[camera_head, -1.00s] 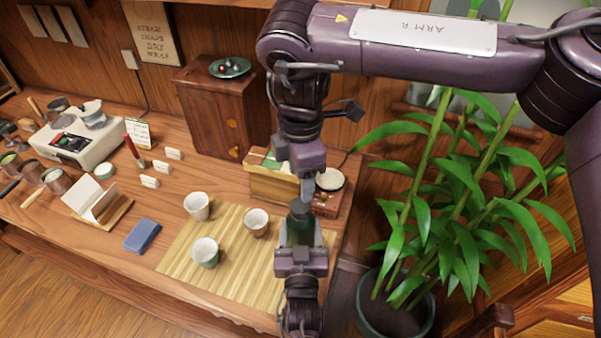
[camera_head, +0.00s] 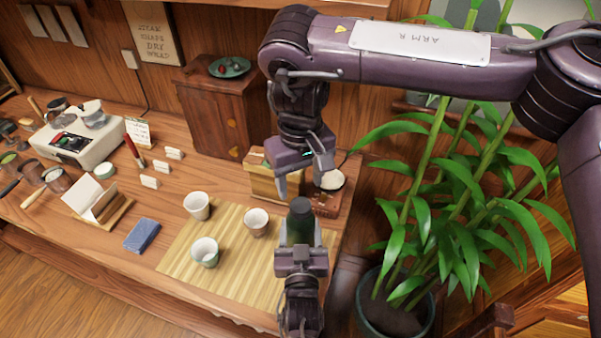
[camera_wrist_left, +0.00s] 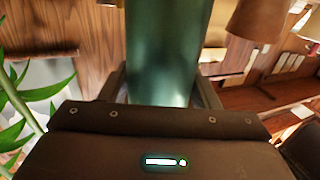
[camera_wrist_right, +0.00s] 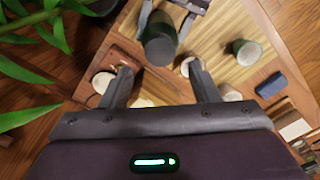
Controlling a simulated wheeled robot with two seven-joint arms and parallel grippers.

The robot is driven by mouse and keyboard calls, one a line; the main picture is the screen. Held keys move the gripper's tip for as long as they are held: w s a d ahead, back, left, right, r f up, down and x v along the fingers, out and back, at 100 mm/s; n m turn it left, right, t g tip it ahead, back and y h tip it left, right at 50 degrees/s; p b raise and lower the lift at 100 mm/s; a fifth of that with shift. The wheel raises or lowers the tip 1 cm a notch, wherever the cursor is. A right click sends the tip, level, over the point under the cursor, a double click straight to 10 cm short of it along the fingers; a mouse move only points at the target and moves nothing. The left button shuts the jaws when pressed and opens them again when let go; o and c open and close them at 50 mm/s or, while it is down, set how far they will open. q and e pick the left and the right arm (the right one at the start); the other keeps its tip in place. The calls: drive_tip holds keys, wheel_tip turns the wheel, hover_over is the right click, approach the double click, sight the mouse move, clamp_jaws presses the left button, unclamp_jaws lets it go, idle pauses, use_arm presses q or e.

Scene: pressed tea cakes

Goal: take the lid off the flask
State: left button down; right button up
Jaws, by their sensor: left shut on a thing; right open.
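The dark green flask (camera_head: 299,232) stands upright, held by its body over the right part of the bamboo mat. Its dark lid (camera_head: 300,206) is on top. My left gripper (camera_head: 299,243) is shut on the flask from the front. In the left wrist view the flask's green side (camera_wrist_left: 165,50) fills the space between the fingers; the lid is out of that view. My right gripper (camera_head: 303,182) is open and empty just above and behind the lid. In the right wrist view the lid (camera_wrist_right: 160,50) lies beyond the fingertips, apart from them.
A wooden box (camera_head: 265,182) stands behind my right gripper. A leafy plant (camera_head: 450,220) is close on the right.

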sight(301, 204)
wheel_tip(301, 204, down, 7)
drive_tip(key=shift+r, duration=0.2)
